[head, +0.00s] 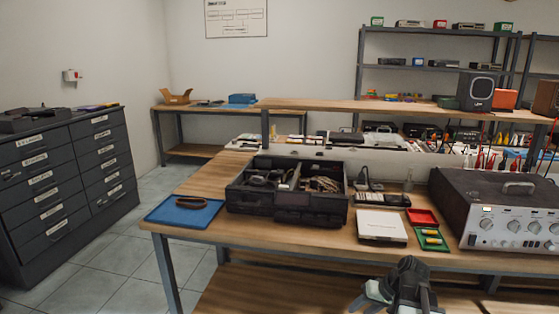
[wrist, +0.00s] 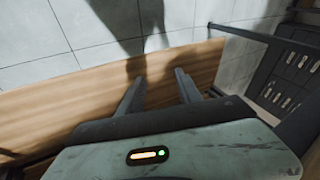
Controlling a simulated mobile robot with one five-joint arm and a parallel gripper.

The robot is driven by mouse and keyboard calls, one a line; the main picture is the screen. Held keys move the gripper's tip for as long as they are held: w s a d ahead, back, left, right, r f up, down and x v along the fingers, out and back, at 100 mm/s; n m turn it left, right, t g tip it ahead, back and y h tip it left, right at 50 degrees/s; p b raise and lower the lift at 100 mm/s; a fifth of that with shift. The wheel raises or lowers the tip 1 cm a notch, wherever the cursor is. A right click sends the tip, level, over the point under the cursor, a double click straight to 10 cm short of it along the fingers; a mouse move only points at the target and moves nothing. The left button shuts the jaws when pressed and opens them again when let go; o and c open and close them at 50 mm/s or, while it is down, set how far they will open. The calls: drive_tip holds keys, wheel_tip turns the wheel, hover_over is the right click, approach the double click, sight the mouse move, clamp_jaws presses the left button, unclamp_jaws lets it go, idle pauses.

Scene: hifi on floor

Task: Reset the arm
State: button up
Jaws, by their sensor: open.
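My gripper (wrist: 159,78) shows in the wrist view with its two dark fingers apart and nothing between them. Beyond the fingers lie a wooden surface and grey floor tiles. In the head view my arm (head: 408,288) is at the bottom, right of centre, in front of the workbench's front edge. The gripper's fingers cannot be made out there.
The workbench (head: 290,236) holds a blue mat (head: 160,212), a black organiser box (head: 262,212), a white box (head: 382,228), red (head: 421,216) and green (head: 444,246) trays and an amplifier (head: 482,222). Drawer cabinets (head: 62,190) stand left. Floor (head: 120,255) between is clear.

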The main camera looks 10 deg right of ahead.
drive_tip(key=s+a+n+g+h+p, duration=0.1)
drive_tip(key=s+a+g+h, duration=0.1)
drive_tip(key=a, duration=0.7)
drive_tip(key=s+a+n+g+h, duration=0.1)
drive_tip(key=s+a+g+h, duration=0.1)
drive_tip(key=a, duration=0.6)
wheel_tip(320, 180, up, 23)
drive_tip(key=p, duration=2.4)
drive_tip(key=shift+a, duration=0.45)
drive_tip(key=shift+c, duration=0.5)
